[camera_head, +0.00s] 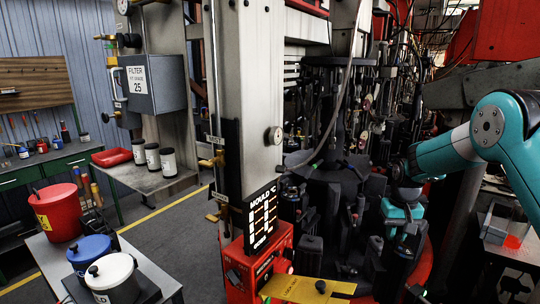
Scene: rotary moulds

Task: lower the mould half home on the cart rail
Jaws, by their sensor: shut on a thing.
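My teal arm reaches in from the right, and my gripper (403,224) points down among dark mould blocks at the rotary machine. The gripper is shut on a dark mould half (398,256) just below it. The mould half looks roughly upright. Its lower end merges with the dark parts around it, so I cannot tell whether it touches anything. The fingertips are small and dark here. I cannot pick out the cart rail for sure among these parts.
Several other dark mould blocks (311,250) stand close to the left of my gripper. A red control box (262,272) with a lit mould display and a yellow plate (305,288) are in front. A grey column (240,100) rises behind. Open floor (185,235) lies to the left.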

